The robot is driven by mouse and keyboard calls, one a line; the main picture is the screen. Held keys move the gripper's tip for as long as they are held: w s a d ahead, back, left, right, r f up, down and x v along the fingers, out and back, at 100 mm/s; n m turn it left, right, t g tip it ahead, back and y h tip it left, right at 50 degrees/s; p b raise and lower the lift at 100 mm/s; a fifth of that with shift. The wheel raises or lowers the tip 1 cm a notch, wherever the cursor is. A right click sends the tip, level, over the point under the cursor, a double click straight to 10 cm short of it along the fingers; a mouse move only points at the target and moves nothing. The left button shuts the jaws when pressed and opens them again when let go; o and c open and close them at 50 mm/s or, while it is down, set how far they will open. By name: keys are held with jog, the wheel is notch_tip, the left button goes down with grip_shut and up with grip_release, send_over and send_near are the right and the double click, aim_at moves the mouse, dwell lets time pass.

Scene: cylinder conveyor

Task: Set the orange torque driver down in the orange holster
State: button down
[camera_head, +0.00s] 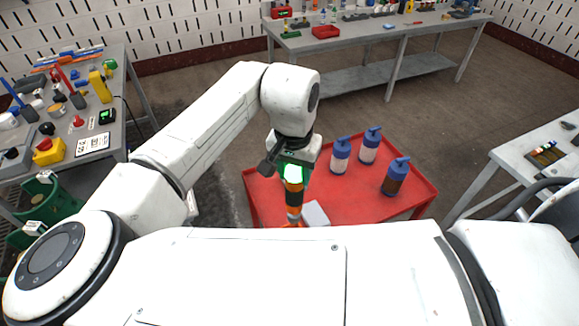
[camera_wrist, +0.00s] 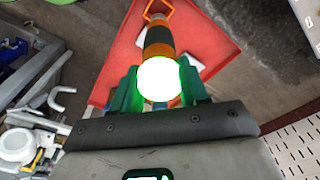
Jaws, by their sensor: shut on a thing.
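The orange and black torque driver (camera_head: 294,206) hangs upright below my gripper (camera_head: 292,178), which is shut on it over the red cart top. In the wrist view the driver (camera_wrist: 158,40) sits between the two green fingers of my gripper (camera_wrist: 160,88), with a bright glow covering its near end. The orange holster (camera_wrist: 176,10) shows as a square orange frame around the driver's far tip in the wrist view. I cannot tell whether the tip is inside it or above it. In the head view my arm hides most of the holster.
The red cart (camera_head: 345,205) also carries a light grey block (camera_head: 316,213) close beside the driver. Blue-capped bottles (camera_head: 340,155) stand on its back and right side. A cluttered grey bench (camera_head: 125,100) is at left, and another table (camera_head: 530,155) is at right.

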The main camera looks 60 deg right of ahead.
jog(key=shift+r, duration=0.15)
jog(key=shift+r+p, duration=0.2)
jog(key=shift+p, duration=0.2)
jog(key=b, duration=0.3)
send_over(294, 206)
jog(key=w+d, duration=0.1)
jog(key=d, duration=0.1)
jog(key=shift+w+a+f, duration=0.1)
jog(key=shift+f, duration=2.6)
jog(key=shift+f+b, duration=1.4)
jog(key=shift+f, duration=1.2)
jog(key=shift+f+b, duration=0.85)
jog(key=shift+f, duration=0.75)
jog(key=shift+c, duration=2.4)
grip_release()
